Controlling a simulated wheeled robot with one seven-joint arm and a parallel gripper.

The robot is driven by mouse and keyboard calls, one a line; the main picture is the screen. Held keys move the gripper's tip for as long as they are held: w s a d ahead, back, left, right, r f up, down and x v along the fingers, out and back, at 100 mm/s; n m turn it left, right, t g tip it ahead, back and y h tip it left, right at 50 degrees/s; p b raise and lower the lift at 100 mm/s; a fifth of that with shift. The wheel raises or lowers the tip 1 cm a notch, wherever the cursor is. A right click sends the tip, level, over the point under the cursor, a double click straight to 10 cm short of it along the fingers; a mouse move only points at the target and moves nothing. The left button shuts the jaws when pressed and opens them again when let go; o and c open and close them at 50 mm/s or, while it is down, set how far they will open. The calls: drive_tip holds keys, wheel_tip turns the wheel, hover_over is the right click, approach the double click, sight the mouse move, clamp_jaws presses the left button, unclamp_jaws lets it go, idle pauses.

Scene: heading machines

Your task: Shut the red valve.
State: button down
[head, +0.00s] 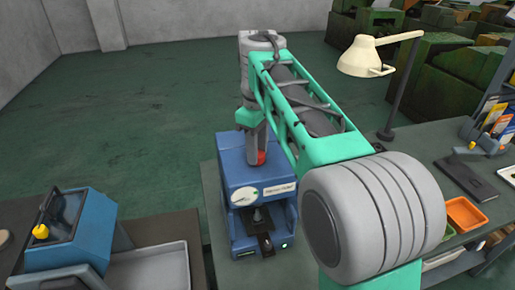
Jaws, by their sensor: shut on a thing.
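The red valve (261,157) shows as a small patch of red at the top of a blue machine (236,176). The machine has a round gauge on its front and stands on the bench. My gripper (257,153) points down over the machine from the green and grey arm and is shut on the red valve. The fingers are small here and hide most of the valve, so its turn angle cannot be told.
A desk lamp (366,57) stands on the bench behind my arm. An orange tray (465,214) sits at the right. A blue box with a yellow knob (40,232) and a pale tray (151,270) are at the left. Green floor lies open behind.

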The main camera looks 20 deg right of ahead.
drive_tip(key=shift+m, duration=0.4)
drive_tip(key=m, duration=0.3)
drive_tip(key=shift+m, duration=0.4)
drive_tip(key=m, duration=0.4)
drive_tip(key=shift+m, duration=0.3)
drive_tip(key=m, duration=0.8)
drive_tip(key=shift+m, duration=0.3)
drive_tip(key=c, duration=0.9)
unclamp_jaws()
drive_tip(key=shift+c, duration=0.2)
